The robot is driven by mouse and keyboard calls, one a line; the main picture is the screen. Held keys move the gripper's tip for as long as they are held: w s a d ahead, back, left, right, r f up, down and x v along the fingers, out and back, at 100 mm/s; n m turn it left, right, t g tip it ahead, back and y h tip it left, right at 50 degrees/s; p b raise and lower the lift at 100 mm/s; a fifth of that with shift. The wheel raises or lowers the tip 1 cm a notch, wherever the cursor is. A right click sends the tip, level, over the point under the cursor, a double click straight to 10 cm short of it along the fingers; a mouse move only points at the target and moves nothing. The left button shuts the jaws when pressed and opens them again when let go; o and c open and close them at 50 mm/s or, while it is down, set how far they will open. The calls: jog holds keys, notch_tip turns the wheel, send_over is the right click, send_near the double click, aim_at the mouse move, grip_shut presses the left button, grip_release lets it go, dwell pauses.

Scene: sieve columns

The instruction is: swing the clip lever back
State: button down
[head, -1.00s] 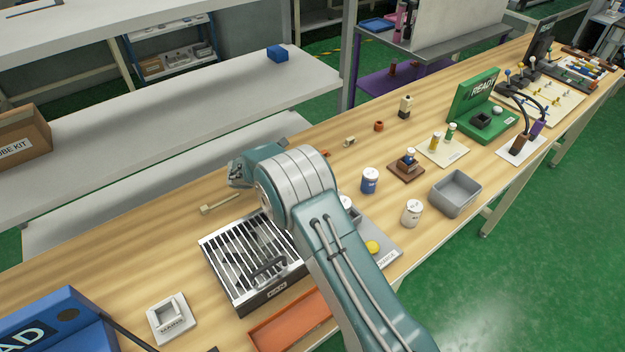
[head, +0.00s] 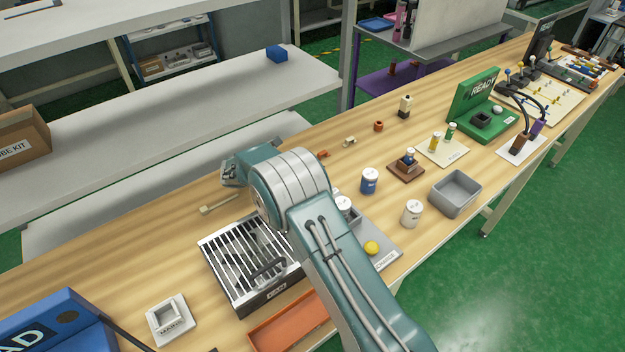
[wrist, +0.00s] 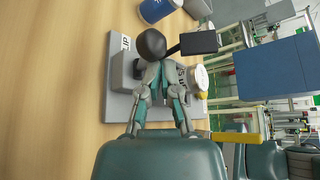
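In the wrist view a black ball knob (wrist: 150,43) stands just beyond the fingertips of my gripper (wrist: 160,68); it looks like the clip lever's end. A dark bar runs from beside it toward a black block (wrist: 198,42). The fingers come close together at the tips, and whether they touch the knob or bar is unclear. Below is a grey plate (wrist: 116,100) with a label and a raised grey block; the plate also shows in the head view (head: 388,240), with a yellow button (head: 371,248) and a white-topped jar (head: 343,205). My arm hides the lever and fingertips in the head view.
A slatted metal tray (head: 222,250) and orange tray (head: 290,328) lie beside my arm. A blue jar (head: 370,182), white jar (head: 412,212) and grey bin (head: 455,192) stand to the right. Bare wood lies at left, around a small wooden tool (head: 220,205).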

jog(key=v, duration=1)
jog(key=shift+s+a, duration=0.15)
jog(key=shift+a, duration=0.15)
jog(key=s+d+r+m+g+y, duration=0.1)
jog(key=s+d+r+m+y, duration=0.35)
jog(key=d+r+m, duration=0.35)
jog(key=s+d+r+m+g+y, duration=0.1)
jog(key=s+d+r+m+y, duration=0.2)
jog(key=s+d+r+m, duration=0.5)
jog(key=s+d+r+m+t+y, duration=0.1)
jog(key=s+d+m+t+y, duration=0.1)
jog(key=s+m, duration=0.5)
jog(key=s+d+r+m+t+y, duration=0.2)
jog(key=s+m, duration=0.5)
jog(key=s, duration=0.5)
jog(key=d+t+y, duration=0.1)
jog(key=d+y, duration=0.1)
jog(key=d, duration=0.1)
jog(key=shift+d+r+m, duration=0.15)
jog(key=shift+d+m, duration=0.2)
jog(key=shift+m, duration=0.05)
